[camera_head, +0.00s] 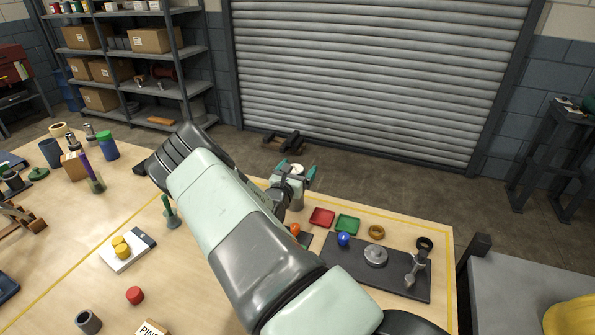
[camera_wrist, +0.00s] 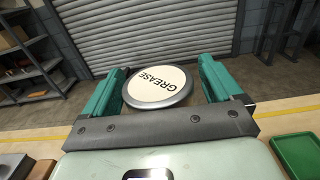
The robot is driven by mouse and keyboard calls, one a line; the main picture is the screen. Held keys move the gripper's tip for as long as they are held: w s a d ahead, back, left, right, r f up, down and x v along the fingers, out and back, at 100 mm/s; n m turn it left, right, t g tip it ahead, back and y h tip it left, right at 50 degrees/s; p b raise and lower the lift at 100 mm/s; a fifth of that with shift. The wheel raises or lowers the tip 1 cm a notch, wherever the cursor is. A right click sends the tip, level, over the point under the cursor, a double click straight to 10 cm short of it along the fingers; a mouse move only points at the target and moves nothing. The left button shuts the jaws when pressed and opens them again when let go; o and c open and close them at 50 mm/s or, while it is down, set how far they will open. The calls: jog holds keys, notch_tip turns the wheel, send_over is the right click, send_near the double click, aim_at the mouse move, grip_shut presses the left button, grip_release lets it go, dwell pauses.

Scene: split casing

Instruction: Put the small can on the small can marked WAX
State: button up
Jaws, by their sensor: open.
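My gripper (camera_head: 296,172) is open near the far edge of the table, its teal fingers apart. In the wrist view, a round can with a cream lid marked GREASE (camera_wrist: 158,85) sits between the two fingers (camera_wrist: 160,75). The same pale lid shows between the fingertips in the head view (camera_head: 297,167). The can's lower part is mostly hidden by my gripper. I cannot read the word WAX on anything in view.
Right of my gripper are a red tray (camera_head: 321,217), a green tray (camera_head: 347,224) and a dark mat (camera_head: 345,268) with a blue ball (camera_head: 344,239) and metal parts. My arm hides the table's middle.

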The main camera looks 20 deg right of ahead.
jog(key=v, duration=1.2)
jog(key=s+d+r+m+g, duration=0.2)
jog(key=s+r+m+g, duration=0.45)
jog(key=r+m, duration=0.3)
jog(key=s+d+r+m+g, duration=0.2)
jog(key=s+r+m+g, duration=0.5)
jog(key=r, duration=0.3)
jog(key=s+a+r+m+t+y, duration=0.3)
jog(key=s+a+r+m+y, duration=0.2)
jog(key=s, duration=0.5)
jog(key=s+a+r+m+t+y, duration=0.3)
jog(key=s+a+r+m+y, duration=0.2)
jog(key=s+a+r+y, duration=0.2)
jog(key=s+a+r, duration=0.1)
jog(key=s+a, duration=0.1)
jog(key=a, duration=0.1)
jog(key=shift+s+r+y, duration=0.4)
